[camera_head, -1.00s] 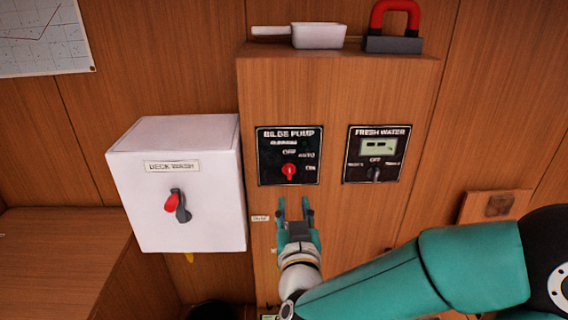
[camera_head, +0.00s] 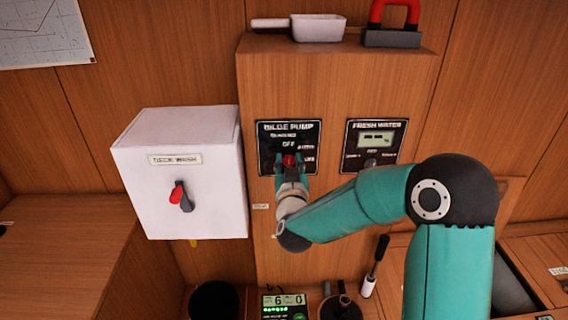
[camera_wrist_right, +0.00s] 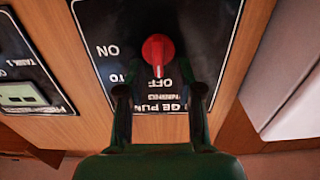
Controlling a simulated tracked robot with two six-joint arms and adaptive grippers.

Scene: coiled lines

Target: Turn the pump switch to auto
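The bilge pump panel (camera_head: 266,148) is a black plate on the front of the wooden cabinet. Its red switch knob (camera_head: 289,160) is low on the plate, partly hidden by my right gripper (camera_head: 291,168). In the right wrist view the panel (camera_wrist_right: 207,30) appears upside down, with the red knob (camera_wrist_right: 158,50) just beyond and between the fingertips of the right gripper (camera_wrist_right: 160,92). The fingers are apart, with a gap on each side of the knob. A pale mark on the knob faces the OFF lettering; its exact setting is hard to tell. My left gripper is out of view.
The white deck wash box (camera_head: 205,196) with its own red switch (camera_head: 177,193) stands out at left. The fresh water panel (camera_head: 391,138) is to the right. A white scoop (camera_head: 318,28) and a red-handled object (camera_head: 393,38) lie on top. Below are a display (camera_head: 284,304) and dark containers.

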